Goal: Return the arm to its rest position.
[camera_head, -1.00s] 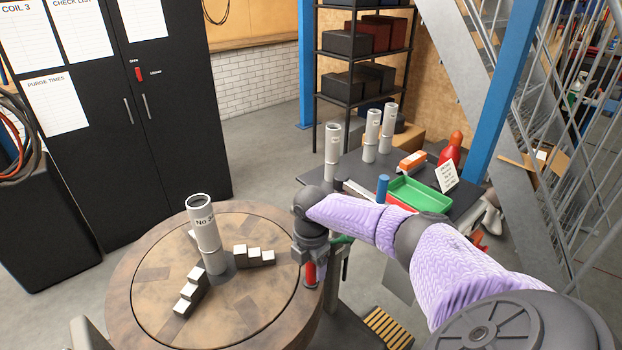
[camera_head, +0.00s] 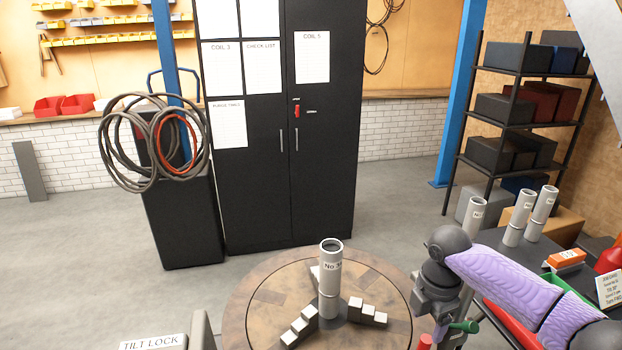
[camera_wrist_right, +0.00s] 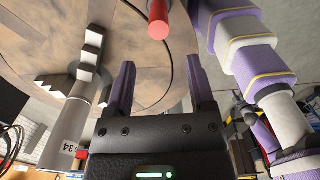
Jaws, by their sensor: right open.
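My right arm, in a purple sleeve (camera_head: 515,287), comes in from the lower right in the head view. Its gripper (camera_head: 437,315) points down beside the right edge of the round wooden table (camera_head: 250,310). In the right wrist view the two purple fingers of the gripper (camera_wrist_right: 162,85) stand wide apart with nothing between them. A red cylinder end (camera_wrist_right: 158,20) shows beyond the fingertips; whether it touches them I cannot tell. My left gripper is not in view.
A grey numbered tube (camera_head: 330,285) stands upright on the round table among stepped white blocks (camera_head: 368,312). A dark side table at right bears more tubes (camera_head: 542,212) and an orange item (camera_head: 566,259). A black cabinet (camera_head: 325,190) stands behind. Open floor lies at left.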

